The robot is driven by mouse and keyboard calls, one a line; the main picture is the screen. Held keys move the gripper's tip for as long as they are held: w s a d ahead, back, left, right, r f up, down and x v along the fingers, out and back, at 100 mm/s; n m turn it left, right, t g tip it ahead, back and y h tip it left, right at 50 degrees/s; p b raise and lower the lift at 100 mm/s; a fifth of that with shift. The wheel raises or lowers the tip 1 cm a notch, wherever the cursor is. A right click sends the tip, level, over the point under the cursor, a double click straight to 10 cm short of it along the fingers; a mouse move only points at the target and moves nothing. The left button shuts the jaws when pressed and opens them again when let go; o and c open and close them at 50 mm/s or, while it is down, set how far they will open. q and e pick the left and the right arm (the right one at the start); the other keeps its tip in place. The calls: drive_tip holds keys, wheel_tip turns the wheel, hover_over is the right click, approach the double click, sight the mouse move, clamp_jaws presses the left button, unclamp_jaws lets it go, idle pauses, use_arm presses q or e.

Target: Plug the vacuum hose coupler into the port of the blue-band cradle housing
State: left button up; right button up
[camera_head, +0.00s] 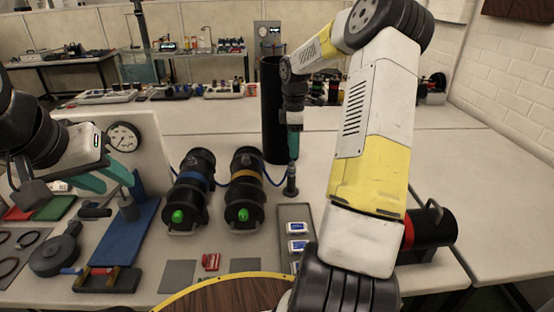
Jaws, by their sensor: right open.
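The blue-band cradle housing (190,190) is a black cylinder with a blue band and a green round piece on its near end. It stands left of a similar orange-band housing (246,190). The dark vacuum hose coupler (291,183) stands upright on the table to their right, with a thin blue hose (270,179) reaching it. My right gripper (293,157) points down at the coupler's top, open; whether it touches is unclear. My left gripper (112,181) is at the left, its teal fingers apart and empty, above a blue stand. The housing's port is not clearly visible.
A tall black cylinder (272,112) stands behind the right gripper. A red-band black cylinder (433,228) lies partly behind my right arm. A grey tray (295,213) with blue-white items is in front of the coupler. A gauge panel (124,137) stands at the left.

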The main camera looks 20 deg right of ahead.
sight(292, 161)
drive_tip(key=shift+f, duration=4.2)
clamp_jaws()
drive_tip(key=shift+r, duration=0.1)
drive_tip(key=shift+r, duration=2.95)
